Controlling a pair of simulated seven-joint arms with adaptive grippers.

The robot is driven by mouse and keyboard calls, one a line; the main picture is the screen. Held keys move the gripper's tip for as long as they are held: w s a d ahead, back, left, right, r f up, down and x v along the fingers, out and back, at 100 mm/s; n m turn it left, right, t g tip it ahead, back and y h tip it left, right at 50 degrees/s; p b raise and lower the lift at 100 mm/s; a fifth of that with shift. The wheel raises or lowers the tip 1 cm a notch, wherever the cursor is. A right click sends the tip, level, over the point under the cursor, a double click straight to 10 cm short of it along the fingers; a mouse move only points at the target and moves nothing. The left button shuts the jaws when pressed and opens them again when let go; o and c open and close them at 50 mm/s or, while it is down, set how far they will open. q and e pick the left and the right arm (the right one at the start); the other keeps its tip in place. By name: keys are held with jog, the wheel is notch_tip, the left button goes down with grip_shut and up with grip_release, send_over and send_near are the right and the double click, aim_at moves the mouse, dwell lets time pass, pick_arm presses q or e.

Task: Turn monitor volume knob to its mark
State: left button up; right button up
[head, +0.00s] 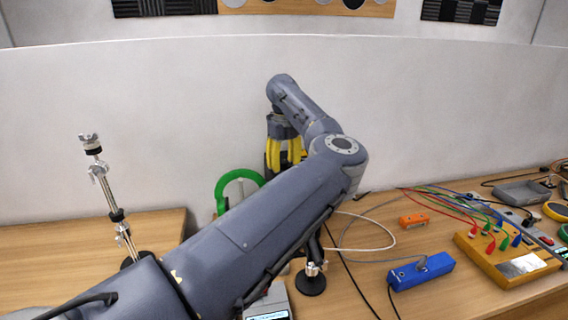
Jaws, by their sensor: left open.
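My left gripper (284,160), with yellow fingers, points down near the back wall, beyond the forearm. Its fingers are apart, and I see nothing held between them. The fingertips are partly hidden behind my arm. I cannot make out a monitor volume knob or its mark; my left arm covers the middle of the bench. A grey device (277,298) with a small screen shows only partly below the arm at the bottom edge; I cannot tell whether it is the monitor. My right gripper is not in view.
A green ring (222,187) stands just left of the gripper. A metal stand (112,205) is at left. A blue box (422,273), an orange piece (413,219) and a yellow box (508,268) with coloured leads lie at right. Loose cables cross the bench. The left bench top (50,255) has bare room.

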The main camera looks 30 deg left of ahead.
aim_at(284, 161)
pick_arm(q)
notch_tip(284, 161, up, 12)
dwell(0.6)
dwell(0.4)
